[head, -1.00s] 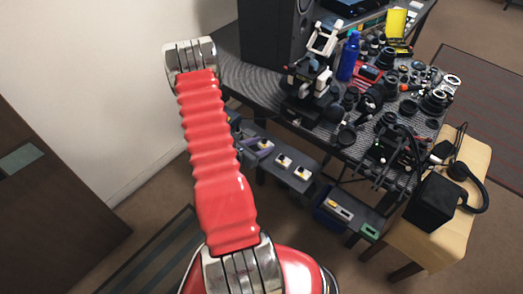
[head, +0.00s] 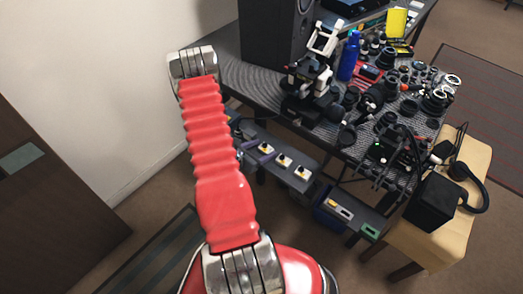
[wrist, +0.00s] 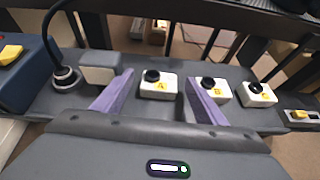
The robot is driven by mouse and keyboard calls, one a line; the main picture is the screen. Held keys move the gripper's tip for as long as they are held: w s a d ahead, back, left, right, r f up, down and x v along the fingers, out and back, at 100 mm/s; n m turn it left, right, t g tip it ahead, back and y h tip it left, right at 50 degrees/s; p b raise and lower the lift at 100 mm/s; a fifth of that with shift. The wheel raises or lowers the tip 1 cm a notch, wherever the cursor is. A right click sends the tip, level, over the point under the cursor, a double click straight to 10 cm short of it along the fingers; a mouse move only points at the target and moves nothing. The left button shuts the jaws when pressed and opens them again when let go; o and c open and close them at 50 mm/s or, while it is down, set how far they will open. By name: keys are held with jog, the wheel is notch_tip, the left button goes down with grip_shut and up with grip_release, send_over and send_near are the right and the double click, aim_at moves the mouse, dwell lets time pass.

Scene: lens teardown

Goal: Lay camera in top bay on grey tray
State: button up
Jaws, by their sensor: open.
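Three small white cameras with round black lenses and yellow labels stand in a row on a dark grey shelf. In the wrist view the left camera (wrist: 158,87) shows between my purple fingers, the middle camera (wrist: 215,91) is just behind the right finger, and the right camera (wrist: 258,94) is clear of it. The row also shows in the head view, with the middle camera (head: 284,160) near its centre. My gripper (wrist: 160,88) is open; I cannot tell any contact with a camera. I cannot make out the grey tray or its top bay for certain.
A pale grey block (wrist: 100,67) and a dark stalk on a round base (wrist: 66,77) stand left of the cameras. The crowded table (head: 235,85) overhangs the shelf, and a yellowish stool (head: 470,185) stands at right.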

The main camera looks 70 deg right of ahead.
jog(key=shift+r, duration=0.15)
jog(key=v, duration=1.2)
dwell(0.5)
dwell(0.4)
jog(key=w+a+r+m+y, duration=0.1)
jog(key=w+a+r+m, duration=0.2)
jog(key=r, duration=0.4)
jog(key=w+a+r+m+y, duration=0.1)
jog(key=w+a+r+m, duration=0.1)
jog(key=a+r+m, duration=0.3)
jog(key=w+a+r+y, duration=0.1)
jog(key=w+a+r, duration=0.15)
jog(key=r, duration=0.55)
jog(key=w+a+r+m+t+y, duration=0.1)
jog(key=a+r+t+y, duration=0.2)
jog(key=a, duration=0.8)
jog(key=w+a+r+m+t+y, duration=0.1)
jog(key=a+r+t, duration=0.3)
jog(key=a+r, duration=0.4)
jog(key=w+a+r+m+t+y, duration=0.1)
jog(key=a+r+t+y, duration=0.3)
jog(key=a, duration=1)
notch_tip(320, 180, up, 2)
jog(key=shift+w+r+m+y, duration=0.2)
jog(key=shift+w+m+y, duration=0.15)
jog(key=shift+m, duration=0.55)
